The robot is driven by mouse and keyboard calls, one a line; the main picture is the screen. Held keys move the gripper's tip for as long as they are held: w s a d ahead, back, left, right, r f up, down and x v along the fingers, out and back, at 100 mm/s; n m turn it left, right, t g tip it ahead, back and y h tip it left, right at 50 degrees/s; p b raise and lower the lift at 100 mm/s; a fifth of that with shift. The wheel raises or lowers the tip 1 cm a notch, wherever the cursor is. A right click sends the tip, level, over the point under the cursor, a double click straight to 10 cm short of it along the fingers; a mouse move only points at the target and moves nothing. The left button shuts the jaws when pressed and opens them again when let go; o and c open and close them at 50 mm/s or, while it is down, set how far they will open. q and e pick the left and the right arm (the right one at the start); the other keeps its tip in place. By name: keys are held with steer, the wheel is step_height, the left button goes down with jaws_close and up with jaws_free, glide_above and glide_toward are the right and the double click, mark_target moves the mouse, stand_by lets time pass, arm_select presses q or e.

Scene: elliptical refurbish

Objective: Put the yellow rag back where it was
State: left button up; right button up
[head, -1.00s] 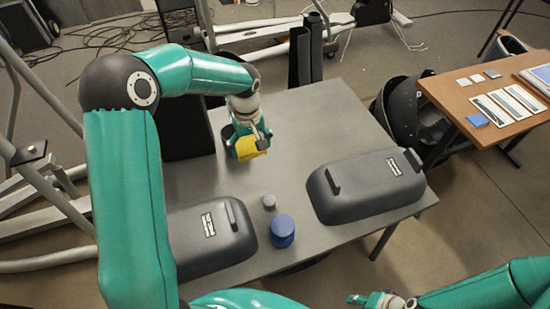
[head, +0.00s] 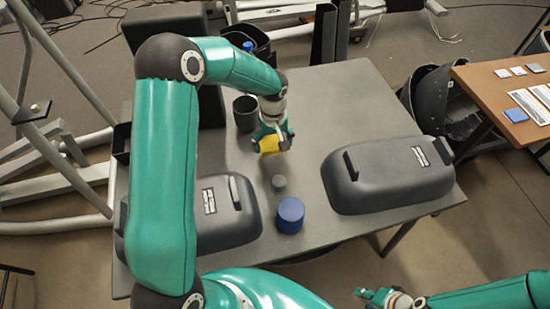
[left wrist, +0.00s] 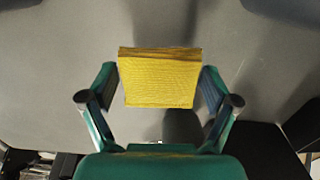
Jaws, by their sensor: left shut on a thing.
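The yellow rag (head: 268,145) is a folded block held by my left gripper (head: 275,138) above the grey table (head: 345,100). In the left wrist view the rag (left wrist: 160,80) sits between the two fingers of my left gripper (left wrist: 160,98), and the table surface lies behind it. Whether the rag touches the table is unclear. My right gripper (head: 372,296) is at the bottom right, off the table's front edge and far from the rag. Its jaw state is too small to tell.
A dark cup (head: 245,115) stands left of my left gripper. Dark covers lie at left (head: 228,225) and right (head: 388,175). The table's back right is clear.

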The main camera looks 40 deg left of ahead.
mark_target(273, 160)
arm_select(q)
step_height(273, 160, down, 6)
steer(key=b, duration=0.2)
steer(key=shift+r+b, duration=0.15)
steer(key=shift+b, duration=0.2)
steer(key=o, duration=0.9)
steer(key=shift+c, duration=0.2)
step_height(273, 160, up, 11)
steer(key=p, duration=0.6)
steer(key=shift+r, duration=0.55)
